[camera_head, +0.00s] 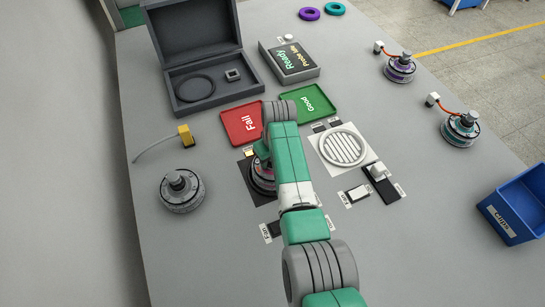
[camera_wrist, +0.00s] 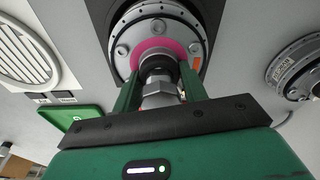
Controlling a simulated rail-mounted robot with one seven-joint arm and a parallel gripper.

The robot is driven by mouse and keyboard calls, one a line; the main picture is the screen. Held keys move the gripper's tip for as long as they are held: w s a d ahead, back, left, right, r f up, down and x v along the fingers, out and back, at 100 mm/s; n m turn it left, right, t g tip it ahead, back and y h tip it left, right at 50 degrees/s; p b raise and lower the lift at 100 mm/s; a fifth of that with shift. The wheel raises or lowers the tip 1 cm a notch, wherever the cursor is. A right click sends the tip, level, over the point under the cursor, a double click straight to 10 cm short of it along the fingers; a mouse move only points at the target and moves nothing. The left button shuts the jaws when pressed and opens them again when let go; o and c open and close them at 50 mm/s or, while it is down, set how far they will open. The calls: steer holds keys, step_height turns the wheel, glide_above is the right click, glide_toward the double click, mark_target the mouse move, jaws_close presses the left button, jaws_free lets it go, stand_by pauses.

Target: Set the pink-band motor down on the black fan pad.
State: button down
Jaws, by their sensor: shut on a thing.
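In the head view the motor (camera_head: 262,180) is partly hidden by my arm and my gripper (camera_head: 262,155). It stands upright over the black fan pad (camera_head: 246,168), of which only the edges show. I cannot tell whether the motor's underside touches the pad.
A white pad with a round grille (camera_head: 343,147) lies to the right. The red Fail tray (camera_head: 240,132) and green Good tray (camera_head: 322,95) are behind. A grey motor (camera_head: 182,190) and a yellow plug (camera_head: 186,136) are to the left. A blue bin (camera_head: 510,222) stands far right.

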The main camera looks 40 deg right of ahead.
steer(key=shift+w+f, duration=0.1)
steer(key=c, duration=0.7)
jaws_free()
steer(key=shift+d, duration=0.1)
steer(key=shift+f, duration=0.15)
steer(key=r, duration=0.2)
steer(key=r+p, duration=0.1)
steer(key=r, duration=0.2)
steer(key=s+r+p, duration=0.1)
steer(key=r, duration=0.2)
